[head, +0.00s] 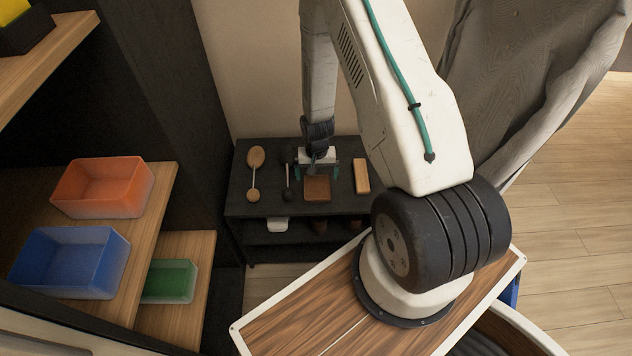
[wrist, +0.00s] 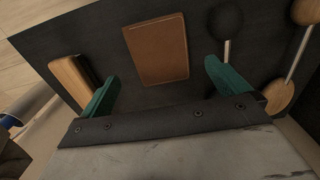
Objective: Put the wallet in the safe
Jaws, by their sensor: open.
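The wallet (head: 317,189) is a flat brown rectangle lying on the black vanity top (head: 236,203). It also shows in the wrist view (wrist: 157,50), just beyond the fingertips. My gripper (head: 316,173) is open and empty above the vanity, at the wallet's far edge in the head view. In the wrist view its two teal fingers (wrist: 162,75) stand apart, one toward each side of the wallet and not closed on it. The height of the fingertips above the top is hard to tell. I cannot make out a safe in either view.
A light wooden block (head: 361,176) lies right of the wallet. A black dumbbell-shaped item (head: 287,177) and a wooden one (head: 254,177) lie left. Orange (head: 103,187), blue (head: 70,262) and green (head: 170,281) bins stand on shelves at left. A grey curtain (head: 520,80) hangs at right.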

